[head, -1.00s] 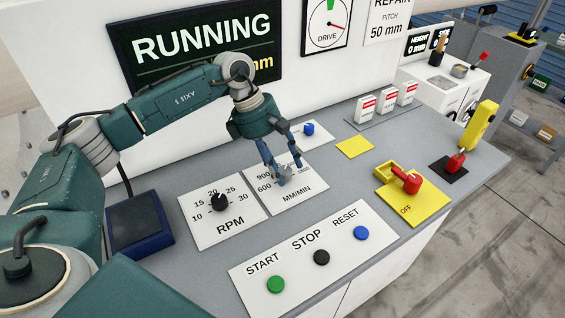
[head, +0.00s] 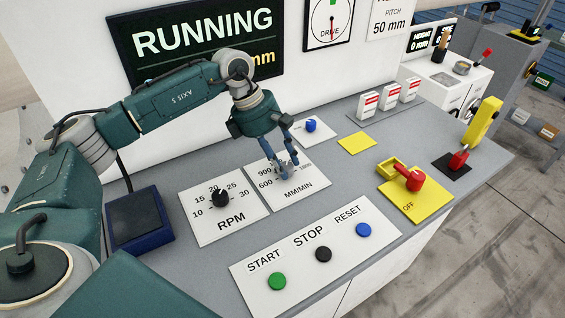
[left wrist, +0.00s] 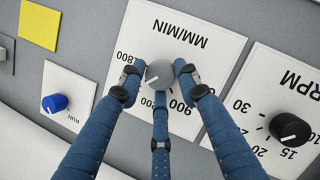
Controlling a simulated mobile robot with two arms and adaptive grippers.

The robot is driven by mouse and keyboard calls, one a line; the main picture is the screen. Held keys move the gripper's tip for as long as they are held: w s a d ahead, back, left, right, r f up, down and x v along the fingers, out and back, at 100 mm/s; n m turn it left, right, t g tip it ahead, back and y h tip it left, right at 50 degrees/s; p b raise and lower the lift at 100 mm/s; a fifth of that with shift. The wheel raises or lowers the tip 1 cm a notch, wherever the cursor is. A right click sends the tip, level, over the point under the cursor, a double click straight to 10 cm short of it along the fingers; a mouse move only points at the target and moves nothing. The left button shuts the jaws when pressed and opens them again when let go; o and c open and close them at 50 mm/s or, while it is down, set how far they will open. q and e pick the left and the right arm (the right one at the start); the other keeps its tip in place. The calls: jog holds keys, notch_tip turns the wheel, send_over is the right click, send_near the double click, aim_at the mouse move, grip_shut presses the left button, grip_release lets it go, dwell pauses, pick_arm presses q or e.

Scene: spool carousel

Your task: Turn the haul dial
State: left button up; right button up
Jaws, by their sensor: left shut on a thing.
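The haul dial is a round grey knob on the white MM/MIN plate. In the left wrist view the dial (left wrist: 160,73) sits between my blue fingers, with a short white mark near its left side, toward the number ending in 800. The MM/MIN plate (head: 300,190) lies flat on the console. My left gripper (head: 282,170) reaches down over it and is shut on the dial; its fingers mostly hide the dial in the head view. My right gripper is not in view.
A black RPM dial (head: 220,198) stands on the plate to the left. A blue RUN knob (head: 311,125) is just behind. START, STOP and RESET buttons (head: 323,254) lie in front. A red switch (head: 413,181) on a yellow OFF plate is to the right.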

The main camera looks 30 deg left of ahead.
pick_arm(q)
jog(key=n+b, duration=0.1)
jog(key=n+t+b, duration=0.1)
jog(key=n, duration=0.1)
jog(key=n+y+b, duration=0.1)
jog(key=n, duration=0.1)
jog(key=shift+s+d+t+b, duration=0.15)
jog(key=shift+d+t+b, duration=0.2)
jog(key=shift+t, duration=0.05)
jog(key=shift+r+n+b, duration=0.1)
jog(key=shift+n+b, duration=0.35)
jog(key=shift+n, duration=0.55)
jog(key=shift+d+r+n+y, duration=0.1)
jog(key=shift+n+y, duration=0.2)
jog(key=shift+t, duration=0.3)
jog(key=o, duration=0.9)
jog(key=shift+c, duration=0.2)
jog(key=shift+o, duration=1.1)
jog(key=shift+d, duration=0.1)
